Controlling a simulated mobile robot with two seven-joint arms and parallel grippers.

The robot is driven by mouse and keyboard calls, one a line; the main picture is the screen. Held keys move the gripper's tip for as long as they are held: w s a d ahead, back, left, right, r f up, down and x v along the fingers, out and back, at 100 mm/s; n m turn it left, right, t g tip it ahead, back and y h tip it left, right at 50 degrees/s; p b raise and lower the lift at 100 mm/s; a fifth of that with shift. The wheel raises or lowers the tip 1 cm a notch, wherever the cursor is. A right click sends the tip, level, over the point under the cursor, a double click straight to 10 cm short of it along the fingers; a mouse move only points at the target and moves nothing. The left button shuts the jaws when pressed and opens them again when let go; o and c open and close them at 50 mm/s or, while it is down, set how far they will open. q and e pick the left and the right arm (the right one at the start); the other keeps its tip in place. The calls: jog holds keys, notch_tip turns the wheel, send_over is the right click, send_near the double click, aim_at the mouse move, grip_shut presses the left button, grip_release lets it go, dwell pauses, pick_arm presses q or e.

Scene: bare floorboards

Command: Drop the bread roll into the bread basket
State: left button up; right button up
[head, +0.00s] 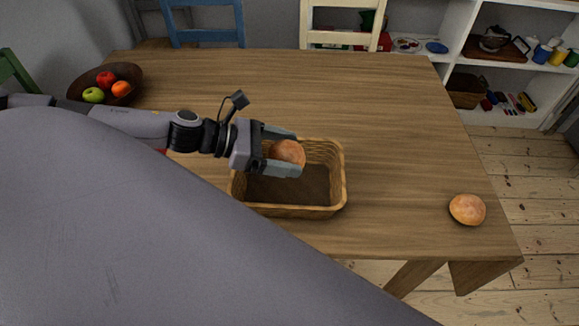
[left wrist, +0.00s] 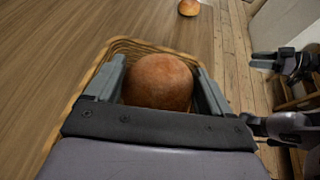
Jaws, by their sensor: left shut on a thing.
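A round brown bread roll (head: 288,153) is held between the fingers of my left gripper (head: 284,154), which is shut on it. The roll also fills the middle of the left wrist view (left wrist: 158,82), between the two fingers. The roll and gripper are over the wicker bread basket (head: 341,190), a rectangular basket standing on the wooden table. The visible part of the basket's inside is empty. In the left wrist view the basket's rim (left wrist: 88,82) shows beyond and beside the fingers. My right gripper (left wrist: 262,60) appears at the right of the left wrist view, its jaw state unclear.
A second roll (head: 467,209) lies near the table's right edge. A dark fruit bowl (head: 132,72) stands at the far left of the table (head: 400,130). Chairs stand behind the table, and a white shelf (head: 460,25) is at the right. The tabletop between is clear.

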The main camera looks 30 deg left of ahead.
pick_arm(q)
jog(key=shift+f+b, duration=2.2)
jog(key=shift+f, duration=0.55)
jog(key=o, duration=0.9)
